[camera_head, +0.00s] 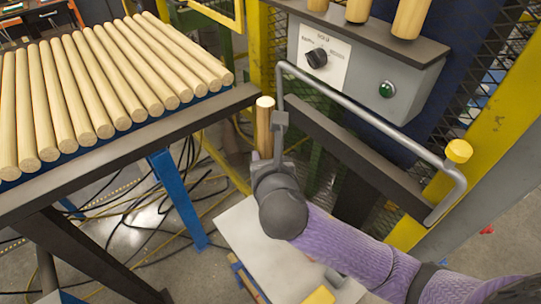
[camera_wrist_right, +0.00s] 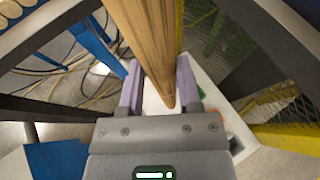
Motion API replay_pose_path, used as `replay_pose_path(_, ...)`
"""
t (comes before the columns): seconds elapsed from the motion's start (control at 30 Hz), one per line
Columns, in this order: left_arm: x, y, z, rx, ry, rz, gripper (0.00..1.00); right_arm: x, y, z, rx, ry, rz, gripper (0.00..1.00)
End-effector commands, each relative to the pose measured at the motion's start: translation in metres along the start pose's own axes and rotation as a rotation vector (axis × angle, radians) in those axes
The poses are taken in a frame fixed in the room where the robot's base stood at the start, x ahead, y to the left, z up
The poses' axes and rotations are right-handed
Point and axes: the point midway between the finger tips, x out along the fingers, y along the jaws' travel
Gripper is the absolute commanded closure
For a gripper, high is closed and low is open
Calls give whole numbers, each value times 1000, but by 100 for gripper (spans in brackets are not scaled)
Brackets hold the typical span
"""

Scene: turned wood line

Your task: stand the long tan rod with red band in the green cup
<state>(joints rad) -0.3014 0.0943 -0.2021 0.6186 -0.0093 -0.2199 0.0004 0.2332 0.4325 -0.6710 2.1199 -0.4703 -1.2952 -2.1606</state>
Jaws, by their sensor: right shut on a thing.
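My right gripper (camera_head: 273,146) is shut on a tan wooden rod (camera_head: 264,118). In the head view the rod stands roughly upright, its pale top end above the gripper and its lower part hidden behind it. In the right wrist view the rod (camera_wrist_right: 148,40) runs between the two purple fingers (camera_wrist_right: 160,84). No red band shows on the visible part. The green cup cannot be made out; only a small green patch shows beside the right finger in the wrist view, too little to tell what it is. My left gripper is not in view.
A rack of several plain wooden rods (camera_head: 100,95) stands at the left, with a dark frame edge (camera_head: 130,140). A grey control box (camera_head: 365,75) and a bent metal rail (camera_head: 365,127) are at the right. A pale flat surface (camera_head: 242,232) lies below my arm.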

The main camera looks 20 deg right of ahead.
Motion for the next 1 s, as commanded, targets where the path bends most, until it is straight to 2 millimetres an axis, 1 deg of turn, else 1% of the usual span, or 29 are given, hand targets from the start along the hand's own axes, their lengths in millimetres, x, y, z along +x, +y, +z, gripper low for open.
replay_pose_path(0.03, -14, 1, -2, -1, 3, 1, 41, 4, -3, 7, -18, -1, 19, 100)
replay_pose_path(0.17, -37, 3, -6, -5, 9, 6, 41, 24, -18, 6, -51, 1, 86, 100)
replay_pose_path(0.27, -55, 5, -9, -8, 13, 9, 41, 38, -38, 2, -72, 3, 135, 100)
replay_pose_path(0.3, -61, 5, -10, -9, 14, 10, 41, 43, -48, 0, -81, 3, 153, 100)
replay_pose_path(0.4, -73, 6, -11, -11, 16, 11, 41, 50, -69, -8, -96, 5, 198, 100)
replay_pose_path(0.5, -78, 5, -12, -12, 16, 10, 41, 54, -83, -16, -104, 5, 226, 100)
replay_pose_path(0.6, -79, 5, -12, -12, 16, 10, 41, 55, -89, -20, -105, 2, 238, 100)
replay_pose_path(1.0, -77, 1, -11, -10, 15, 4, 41, 56, -88, -22, -104, 1, 242, 100)
